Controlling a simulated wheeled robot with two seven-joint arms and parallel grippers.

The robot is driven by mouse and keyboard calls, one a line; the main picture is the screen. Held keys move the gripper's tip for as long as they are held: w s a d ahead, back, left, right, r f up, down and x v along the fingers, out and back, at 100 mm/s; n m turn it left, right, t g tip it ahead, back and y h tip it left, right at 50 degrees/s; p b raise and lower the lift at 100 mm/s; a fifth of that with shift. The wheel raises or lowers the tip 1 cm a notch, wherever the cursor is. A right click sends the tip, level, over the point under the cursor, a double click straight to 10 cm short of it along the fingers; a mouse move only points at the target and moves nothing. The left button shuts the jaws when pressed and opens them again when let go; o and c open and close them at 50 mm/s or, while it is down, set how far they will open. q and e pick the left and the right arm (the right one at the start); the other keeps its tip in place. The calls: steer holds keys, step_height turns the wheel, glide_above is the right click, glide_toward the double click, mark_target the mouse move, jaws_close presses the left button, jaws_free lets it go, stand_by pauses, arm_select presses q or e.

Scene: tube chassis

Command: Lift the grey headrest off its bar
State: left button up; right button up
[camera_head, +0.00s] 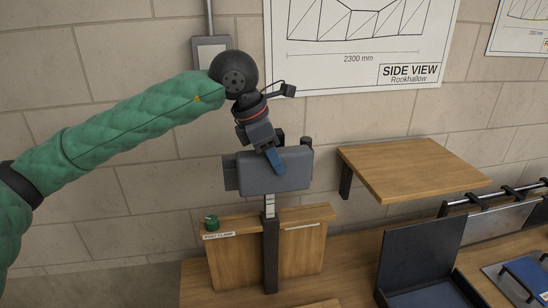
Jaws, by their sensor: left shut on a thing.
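The grey headrest (258,176) is a padded block in the middle of the head view. Below it a light, notched post shows above a dark upright bar (270,250) standing on the wooden bench. Whether the post still sits in the bar is hard to tell. My left gripper (277,161) comes down from above, its blue finger lying against the front of the headrest. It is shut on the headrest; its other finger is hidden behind. My right gripper is not in view.
A wooden panel (229,260) with a green knob (211,222) stands beside the bar. A wooden shelf (415,168) sticks out at right. A dark open case (418,255) and a blue tray (520,280) lie on the bench at lower right. A poster hangs on the wall behind.

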arm_select(q)
steer(key=s+d+b, duration=0.1)
steer(key=s+b, duration=0.3)
steer(key=s, duration=0.4)
steer(key=shift+s+d, duration=0.35)
steer(key=shift+s, duration=0.05)
stand_by(1.1)
